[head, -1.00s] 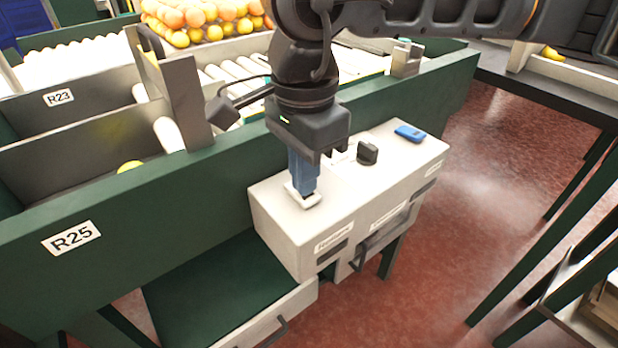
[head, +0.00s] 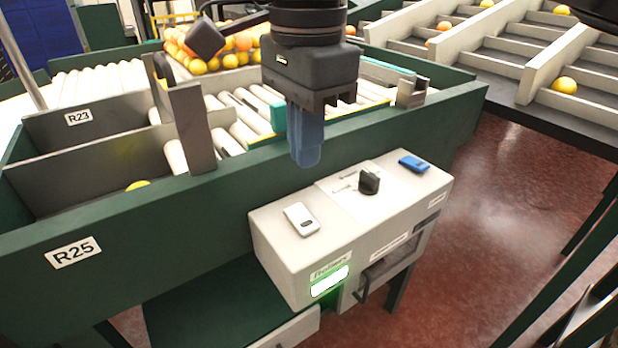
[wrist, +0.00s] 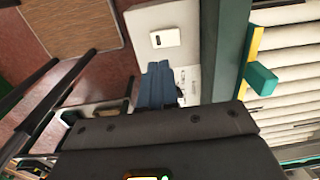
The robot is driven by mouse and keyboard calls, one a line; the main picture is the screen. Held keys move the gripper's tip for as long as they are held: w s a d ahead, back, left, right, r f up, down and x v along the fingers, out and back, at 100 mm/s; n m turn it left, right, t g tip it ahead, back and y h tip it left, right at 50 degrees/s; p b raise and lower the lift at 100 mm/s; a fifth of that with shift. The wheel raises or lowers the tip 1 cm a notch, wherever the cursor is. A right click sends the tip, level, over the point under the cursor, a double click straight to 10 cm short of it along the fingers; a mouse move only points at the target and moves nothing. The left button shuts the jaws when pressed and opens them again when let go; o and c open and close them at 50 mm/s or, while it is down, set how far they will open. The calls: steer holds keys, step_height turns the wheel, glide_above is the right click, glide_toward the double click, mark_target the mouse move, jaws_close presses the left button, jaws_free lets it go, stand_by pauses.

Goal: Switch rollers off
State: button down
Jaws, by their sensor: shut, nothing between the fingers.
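The control box (head: 275,241) is a pale box fixed to the green side wall. A white rocker switch (head: 302,220) sits on its top at the left; it also shows in the wrist view (wrist: 165,37). Below it, on the front face, the lamp (head: 330,282) under the "Rollers" label glows green. My gripper (head: 306,162) has its blue fingers shut and empty, pointing down above the box's back edge, apart from the switch. The fingers also show in the wrist view (wrist: 157,82). The rollers (head: 235,120) lie behind the wall.
A black knob (head: 369,182) and a blue switch (head: 412,164) are further right on the box top. A metal post (head: 188,125) and the green wall (head: 150,225) stand to the left. Oranges (head: 215,55) are heaped at the back. Red floor is clear at right.

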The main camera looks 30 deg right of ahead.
steer(key=shift+s+d+r, duration=0.1)
steer(key=shift+s+r, duration=0.1)
steer(key=shift+r, duration=1)
steer(key=shift+s+r, duration=0.15)
steer(key=shift+r, duration=1)
